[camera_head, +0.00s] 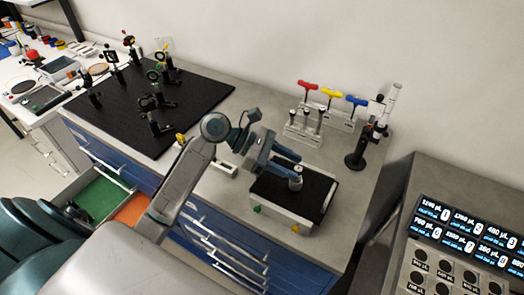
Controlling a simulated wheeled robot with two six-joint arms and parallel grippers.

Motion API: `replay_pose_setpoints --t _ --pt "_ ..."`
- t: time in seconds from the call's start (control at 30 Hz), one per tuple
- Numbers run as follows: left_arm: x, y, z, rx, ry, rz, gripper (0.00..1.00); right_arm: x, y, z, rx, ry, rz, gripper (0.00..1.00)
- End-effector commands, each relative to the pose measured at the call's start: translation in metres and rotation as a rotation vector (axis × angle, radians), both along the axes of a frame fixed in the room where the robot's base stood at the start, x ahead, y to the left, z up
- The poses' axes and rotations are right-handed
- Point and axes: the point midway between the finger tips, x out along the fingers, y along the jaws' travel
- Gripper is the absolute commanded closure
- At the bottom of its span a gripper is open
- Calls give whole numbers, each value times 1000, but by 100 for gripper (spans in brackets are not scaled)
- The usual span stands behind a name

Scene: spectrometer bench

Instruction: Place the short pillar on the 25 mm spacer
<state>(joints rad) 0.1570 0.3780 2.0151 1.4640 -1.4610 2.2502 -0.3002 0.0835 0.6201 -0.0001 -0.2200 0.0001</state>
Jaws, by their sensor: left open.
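A small silver cylinder (296,183) stands upright on the black top of a low grey box (318,191) near the front right of the bench. It looks like the short pillar, but I cannot tell whether the 25 mm spacer is beneath it. My left gripper (299,166) reaches in from the left, with its blue-grey fingers open and pointing right, just above and behind the cylinder's top. I see nothing held between the fingers, and cannot tell whether they touch the cylinder. My right gripper is not in view.
A rack (318,133) with red, yellow and blue T-handled tools stands behind the box. A dark post stand (357,160) is to its right. A black breadboard (205,98) with several optical mounts fills the left. An open drawer (103,197) juts out at the lower left.

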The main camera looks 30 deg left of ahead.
Motion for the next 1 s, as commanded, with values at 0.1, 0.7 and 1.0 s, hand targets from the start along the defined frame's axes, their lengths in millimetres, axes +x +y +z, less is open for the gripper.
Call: replay_pose_setpoints --t 0.1,0.7,1.0 --pt "-3 17 3 7 -1 1 59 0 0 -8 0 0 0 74" --pt "-18 78 31 3 1 0 59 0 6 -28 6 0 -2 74" --pt "-19 84 36 0 0 0 59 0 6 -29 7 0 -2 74"
